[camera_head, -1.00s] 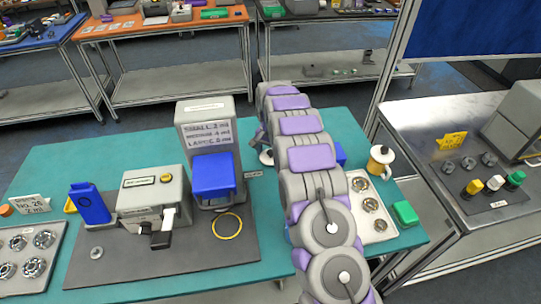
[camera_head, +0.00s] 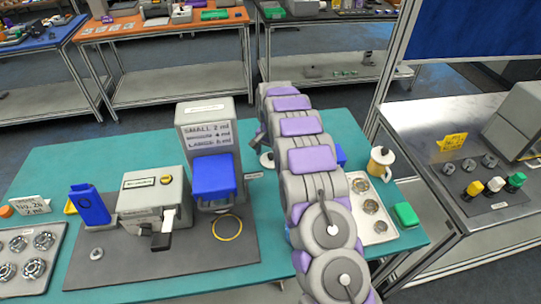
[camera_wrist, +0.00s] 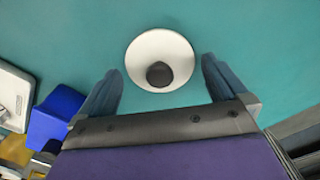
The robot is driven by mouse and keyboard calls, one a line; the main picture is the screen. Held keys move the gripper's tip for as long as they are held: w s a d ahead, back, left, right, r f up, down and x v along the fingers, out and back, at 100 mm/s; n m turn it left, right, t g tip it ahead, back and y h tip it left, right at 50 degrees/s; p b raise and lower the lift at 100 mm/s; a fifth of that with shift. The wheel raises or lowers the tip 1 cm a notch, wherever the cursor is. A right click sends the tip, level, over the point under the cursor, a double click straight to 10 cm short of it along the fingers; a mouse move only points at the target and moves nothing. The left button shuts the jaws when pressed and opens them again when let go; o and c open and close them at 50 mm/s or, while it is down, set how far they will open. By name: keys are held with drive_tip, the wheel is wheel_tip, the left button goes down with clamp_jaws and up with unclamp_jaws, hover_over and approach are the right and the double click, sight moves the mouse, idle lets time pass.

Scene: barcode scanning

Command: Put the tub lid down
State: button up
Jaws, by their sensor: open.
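The tub lid, a white round disc (camera_wrist: 142,52) with a dark knob in its middle, lies flat on the teal table top in the wrist view. In the head view the white disc (camera_head: 266,160) shows partly, just left of my arm. My gripper (camera_wrist: 161,82) is open in the wrist view, one finger on each side near the lid's lower edge. Gaps show between the fingers and the disc, so it is not gripped. In the head view my arm hides most of the gripper.
A blue block (camera_wrist: 54,118) and a pale tray (camera_wrist: 14,96) are left of my gripper. A grey station with a blue container (camera_head: 213,178) stands left of my arm. A white-and-yellow pot (camera_head: 381,163) and a green box (camera_head: 405,214) are to the right. Teal table around the lid is clear.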

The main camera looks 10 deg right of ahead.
sight(270, 155)
wheel_tip(270, 155, up, 10)
drive_tip(key=r+p, duration=0.1)
drive_tip(key=p, duration=0.1)
drive_tip(key=s+r+n, duration=0.2)
drive_tip(key=s+r, duration=0.7)
drive_tip(key=s, duration=0.1)
drive_tip(key=s+r+n+g, duration=0.1)
drive_tip(key=s+r, duration=0.1)
drive_tip(key=s, duration=0.5)
drive_tip(key=s+r+n, duration=0.1)
drive_tip(key=s+r, duration=0.2)
drive_tip(key=s, duration=0.5)
drive_tip(key=s+f+n, duration=0.2)
drive_tip(key=s+n, duration=0.1)
drive_tip(key=s, duration=2.4)
drive_tip(key=shift+s+f+n+g, duration=0.25)
drive_tip(key=shift+s+n+g, duration=0.05)
drive_tip(key=shift+s+g, duration=0.1)
